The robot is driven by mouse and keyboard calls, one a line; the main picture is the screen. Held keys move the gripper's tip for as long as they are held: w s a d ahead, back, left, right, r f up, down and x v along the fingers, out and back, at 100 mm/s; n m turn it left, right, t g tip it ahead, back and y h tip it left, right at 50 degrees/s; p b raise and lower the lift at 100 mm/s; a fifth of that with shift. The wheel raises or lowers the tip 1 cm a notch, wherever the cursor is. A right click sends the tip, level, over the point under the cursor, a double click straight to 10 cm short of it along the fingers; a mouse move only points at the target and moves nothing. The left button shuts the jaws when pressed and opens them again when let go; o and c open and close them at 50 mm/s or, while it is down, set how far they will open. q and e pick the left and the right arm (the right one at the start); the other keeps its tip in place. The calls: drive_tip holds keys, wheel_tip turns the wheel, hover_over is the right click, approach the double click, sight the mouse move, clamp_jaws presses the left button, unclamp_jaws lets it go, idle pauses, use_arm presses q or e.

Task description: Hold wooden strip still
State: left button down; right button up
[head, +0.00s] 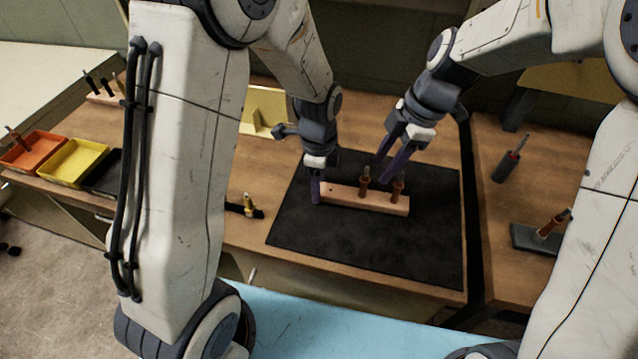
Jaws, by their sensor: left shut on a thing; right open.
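A light wooden strip (340,197) lies on a black mat (370,244). Two copper-coloured pins with dark tops, a left one (364,182) and a right one (398,188), stand upright in its middle and right part. My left gripper (316,197) is shut on the strip's left end, which its fingers partly hide. My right gripper (383,172) is open and empty, above and behind the strip near the two pins. It looks apart from them, though the exact gap is hard to tell.
An orange tray (33,151) and a yellow tray (75,163) stand at the far left. A hammer-like tool (246,206) lies left of the mat. A dark tool (508,162) and a small stand (534,240) are on the right-hand table. The mat's front is clear.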

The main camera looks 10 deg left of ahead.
sight(367, 167)
drive_tip(key=a+n+h, duration=0.1)
drive_tip(key=n, duration=0.1)
drive_tip(key=a+n+h, duration=0.1)
drive_tip(key=n, duration=0.1)
drive_tip(key=a+n, duration=0.1)
drive_tip(key=n, duration=0.1)
drive_tip(key=shift+r+h, duration=0.4)
drive_tip(key=shift+n+t, duration=0.3)
drive_tip(key=shift+n, duration=0.1)
drive_tip(key=shift+a+f+h, duration=0.1)
drive_tip(key=shift+h, duration=0.2)
drive_tip(key=shift+f, duration=4.3)
clamp_jaws()
